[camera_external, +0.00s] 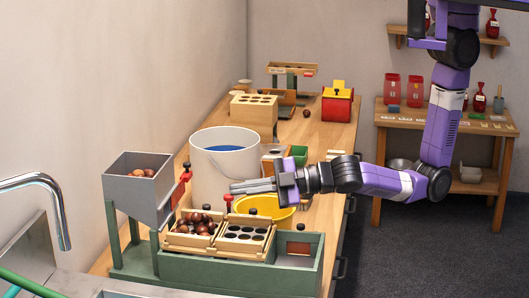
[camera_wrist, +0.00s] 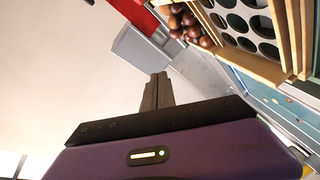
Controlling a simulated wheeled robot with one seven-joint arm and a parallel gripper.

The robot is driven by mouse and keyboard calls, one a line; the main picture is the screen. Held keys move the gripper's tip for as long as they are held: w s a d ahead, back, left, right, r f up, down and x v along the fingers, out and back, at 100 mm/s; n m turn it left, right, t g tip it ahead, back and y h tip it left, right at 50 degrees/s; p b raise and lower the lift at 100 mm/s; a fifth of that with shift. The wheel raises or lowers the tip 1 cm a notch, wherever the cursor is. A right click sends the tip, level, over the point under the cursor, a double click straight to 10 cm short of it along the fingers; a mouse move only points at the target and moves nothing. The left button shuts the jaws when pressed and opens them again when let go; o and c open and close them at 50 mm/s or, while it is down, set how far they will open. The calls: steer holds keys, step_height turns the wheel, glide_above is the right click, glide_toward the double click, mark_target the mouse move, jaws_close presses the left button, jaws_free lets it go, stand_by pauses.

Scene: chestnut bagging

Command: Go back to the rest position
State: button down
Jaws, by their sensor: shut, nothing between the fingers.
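My gripper (camera_external: 252,187) is shut and empty. In the outside view it points left, held above the workbench in front of the white bucket (camera_external: 212,175) and over the left edge of the yellow bowl (camera_external: 264,209). In the wrist view its closed fingers (camera_wrist: 157,92) point up the picture, with nothing between them. A wooden tray of chestnuts (camera_external: 178,240) and a wooden tray with round holes (camera_external: 243,251) stand side by side below and in front of the gripper. Both also show at the upper right of the wrist view.
A grey hopper (camera_external: 137,190) with chestnuts stands at the left, near a metal tap (camera_external: 62,220). A green box frame (camera_external: 220,278) lies at the front. A red box (camera_external: 337,105) and a wooden block with holes (camera_external: 254,108) stand farther back. A side table (camera_external: 400,118) is at the right.

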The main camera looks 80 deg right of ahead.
steer(key=shift+m+g+y, duration=0.3)
steer(key=shift+m+y, duration=0.2)
steer(key=shift+y, duration=0.4)
steer(key=s+d+f, duration=0.1)
steer(key=s+d, duration=0.1)
steer(key=s+d+f, duration=0.2)
steer(key=s+d+m+h, duration=0.6)
steer(key=s+d+m, duration=0.6)
steer(key=s+d, duration=1.7)
steer(key=shift+s+d+f+m+g, duration=0.15)
steer(key=shift+s+f+m+g, duration=0.2)
steer(key=shift+s, duration=0.3)
